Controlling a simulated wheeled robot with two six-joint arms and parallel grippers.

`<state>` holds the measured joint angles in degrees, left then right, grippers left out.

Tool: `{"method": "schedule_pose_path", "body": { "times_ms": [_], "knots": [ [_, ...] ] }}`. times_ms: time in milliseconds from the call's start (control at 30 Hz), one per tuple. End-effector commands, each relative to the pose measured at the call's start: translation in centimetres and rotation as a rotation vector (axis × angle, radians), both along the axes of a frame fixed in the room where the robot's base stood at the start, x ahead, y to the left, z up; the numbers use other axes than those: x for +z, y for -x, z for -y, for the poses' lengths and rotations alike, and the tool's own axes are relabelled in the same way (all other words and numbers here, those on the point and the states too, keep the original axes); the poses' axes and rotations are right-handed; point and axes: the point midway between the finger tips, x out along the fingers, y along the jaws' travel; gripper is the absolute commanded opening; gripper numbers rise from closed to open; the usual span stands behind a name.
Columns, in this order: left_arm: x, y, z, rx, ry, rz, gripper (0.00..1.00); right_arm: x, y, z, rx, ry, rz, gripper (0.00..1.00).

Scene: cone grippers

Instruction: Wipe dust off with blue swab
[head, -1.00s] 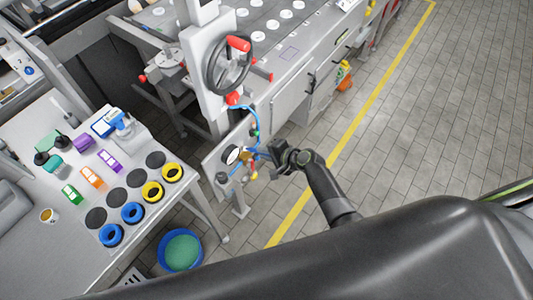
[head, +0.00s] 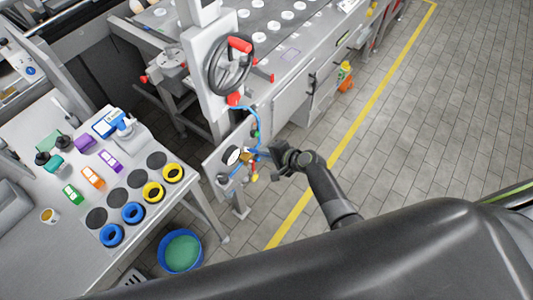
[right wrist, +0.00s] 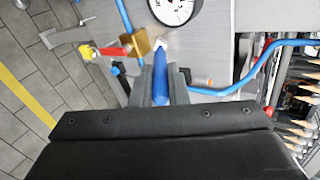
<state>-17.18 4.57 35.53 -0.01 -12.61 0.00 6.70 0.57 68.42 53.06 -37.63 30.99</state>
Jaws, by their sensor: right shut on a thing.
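My right gripper (head: 270,158) is shut on the blue swab. In the right wrist view, the blue swab (right wrist: 160,83) stands between the two grey fingers (right wrist: 160,88), its pale tip pointing toward a round white gauge. The gauge (right wrist: 174,8) is cut off by the top edge of that view; in the head view it sits on a grey panel as a white dial (head: 233,156). The tip looks close to the gauge's lower rim, but I cannot tell whether it touches. I cannot make out any dust. My left gripper is not in view.
A brass fitting (right wrist: 134,46) with a red and yellow valve handle sits beside the swab. A blue hose (right wrist: 235,88) runs to its right. A table (head: 50,270) with yellow and blue rings stands at left, a blue bucket (head: 163,262) below. The tiled floor at right is clear.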

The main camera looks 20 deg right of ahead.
Motion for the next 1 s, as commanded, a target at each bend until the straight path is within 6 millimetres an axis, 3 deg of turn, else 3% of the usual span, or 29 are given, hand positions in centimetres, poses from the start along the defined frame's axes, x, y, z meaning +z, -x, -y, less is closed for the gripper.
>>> {"method": "schedule_pose_path", "body": {
  "times_ms": [533, 1000],
  "knots": [
    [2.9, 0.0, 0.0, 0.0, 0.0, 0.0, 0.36, 3.1, -0.1, -0.1, 0.0, 0.0, 0.001, 0.0],
    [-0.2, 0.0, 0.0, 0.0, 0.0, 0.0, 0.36, -0.1, -0.2, -0.2, 0.0, -0.001, 0.002, 0.0]
  ]
}}
